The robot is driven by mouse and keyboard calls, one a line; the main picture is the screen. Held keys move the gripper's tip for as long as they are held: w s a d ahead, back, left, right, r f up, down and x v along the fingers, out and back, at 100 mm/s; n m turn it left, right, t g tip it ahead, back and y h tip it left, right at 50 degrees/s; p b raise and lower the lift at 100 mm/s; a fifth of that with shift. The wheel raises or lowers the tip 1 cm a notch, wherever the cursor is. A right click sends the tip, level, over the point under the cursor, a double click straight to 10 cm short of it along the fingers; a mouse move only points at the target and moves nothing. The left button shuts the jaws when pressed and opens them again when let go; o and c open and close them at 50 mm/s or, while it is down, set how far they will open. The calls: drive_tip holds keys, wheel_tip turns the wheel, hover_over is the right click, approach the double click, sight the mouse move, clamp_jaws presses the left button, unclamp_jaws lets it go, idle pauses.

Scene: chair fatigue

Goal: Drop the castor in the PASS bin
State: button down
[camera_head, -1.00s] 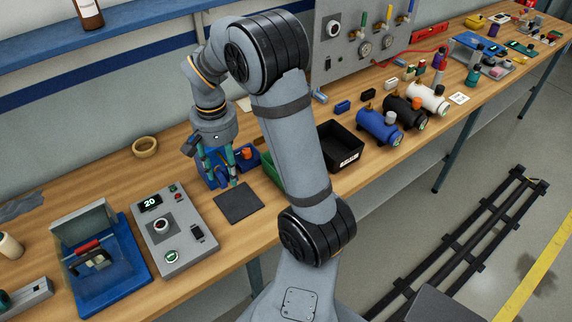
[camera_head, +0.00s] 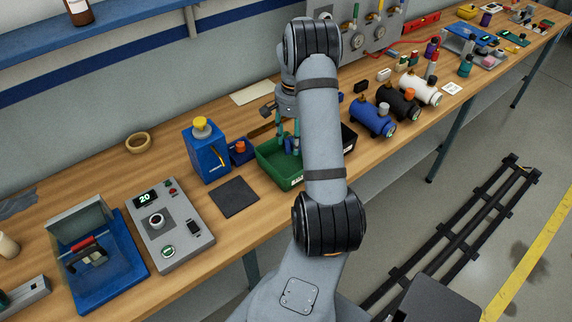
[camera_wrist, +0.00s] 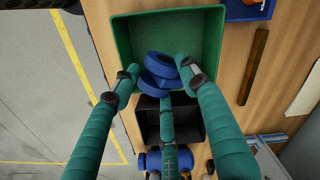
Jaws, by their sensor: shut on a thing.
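My gripper (camera_wrist: 160,75) is shut on a blue castor (camera_wrist: 158,80) with round wheels, held between its green fingers. In the wrist view the castor lies over the green bin (camera_wrist: 123,40), nearer its lower edge. In the head view my gripper (camera_head: 286,140) is over the green bin (camera_head: 276,178), partly hidden by my own arm. I cannot tell whether the castor touches the bin. The bin has a small pale label that I cannot read. A black bin (camera_head: 349,138) stands just right of it, mostly behind my arm; it also shows in the wrist view (camera_wrist: 150,118).
A blue device with a yellow top (camera_head: 207,155) and a small blue tray (camera_head: 241,154) stand left of the green bin. A dark mat (camera_head: 234,197) lies in front, beside a grey control box (camera_head: 170,225).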

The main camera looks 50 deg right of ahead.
wheel_tip(320, 180, down, 3)
drive_tip(key=shift+f+b, duration=0.15)
drive_tip(key=shift+b, duration=0.75)
drive_tip(key=c, duration=0.9)
unclamp_jaws()
wheel_tip(320, 180, up, 12)
drive_tip(key=shift+r, duration=0.1)
